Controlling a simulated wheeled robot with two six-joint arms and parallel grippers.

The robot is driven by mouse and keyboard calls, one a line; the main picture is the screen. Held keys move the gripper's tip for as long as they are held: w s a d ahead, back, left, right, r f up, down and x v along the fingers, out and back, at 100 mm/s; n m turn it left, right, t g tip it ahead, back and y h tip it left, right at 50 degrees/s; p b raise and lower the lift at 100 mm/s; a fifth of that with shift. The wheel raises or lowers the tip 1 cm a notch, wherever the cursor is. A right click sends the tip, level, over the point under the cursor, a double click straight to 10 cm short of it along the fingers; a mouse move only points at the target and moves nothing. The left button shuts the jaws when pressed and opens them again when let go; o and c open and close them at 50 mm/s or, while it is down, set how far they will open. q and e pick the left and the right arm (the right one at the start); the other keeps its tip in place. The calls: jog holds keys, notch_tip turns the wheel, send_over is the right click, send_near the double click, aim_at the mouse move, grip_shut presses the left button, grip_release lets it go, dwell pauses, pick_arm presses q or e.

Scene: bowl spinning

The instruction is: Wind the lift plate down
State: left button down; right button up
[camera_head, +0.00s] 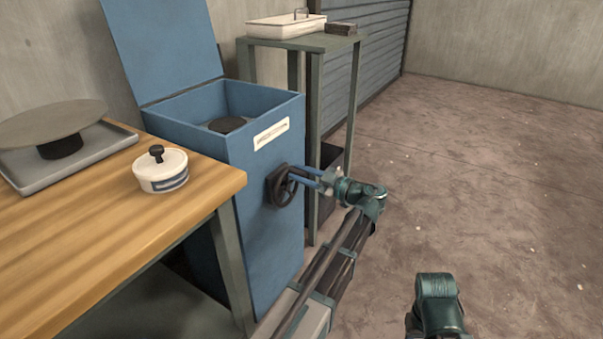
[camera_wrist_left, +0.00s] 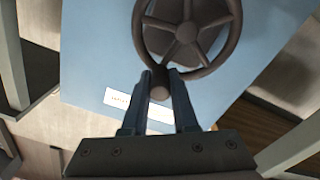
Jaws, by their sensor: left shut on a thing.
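The blue cabinet (camera_head: 265,220) stands with its lid up and its top open. A dark round lift plate (camera_head: 227,124) shows inside the opening, a little below the rim. A dark spoked handwheel (camera_head: 282,187) is on the cabinet's front. My left gripper (camera_head: 296,174) is at the wheel. In the left wrist view its two blue fingers (camera_wrist_left: 163,84) are shut on the wheel's crank knob (camera_wrist_left: 160,91), at the near edge of the handwheel (camera_wrist_left: 187,28). The right gripper's fingers are not in view.
A wooden table (camera_head: 100,245) at the left holds a white lidded pot (camera_head: 160,172) and a grey tray (camera_head: 110,150) with a round disc (camera_head: 50,122) on a dark hub. A green stand (camera_head: 320,42) behind the cabinet holds a white box (camera_head: 286,26). The floor at right is clear.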

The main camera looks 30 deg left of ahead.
pick_arm(q)
jog(key=shift+s+f, duration=0.1)
jog(key=shift+s, duration=0.05)
dwell(0.3)
jog(key=c, duration=0.7)
grip_release()
jog(key=shift+d, duration=0.1)
jog(key=d, duration=0.9)
jog(key=s+d, duration=0.1)
jog(key=d, duration=0.3)
jog(key=shift+d, duration=0.3)
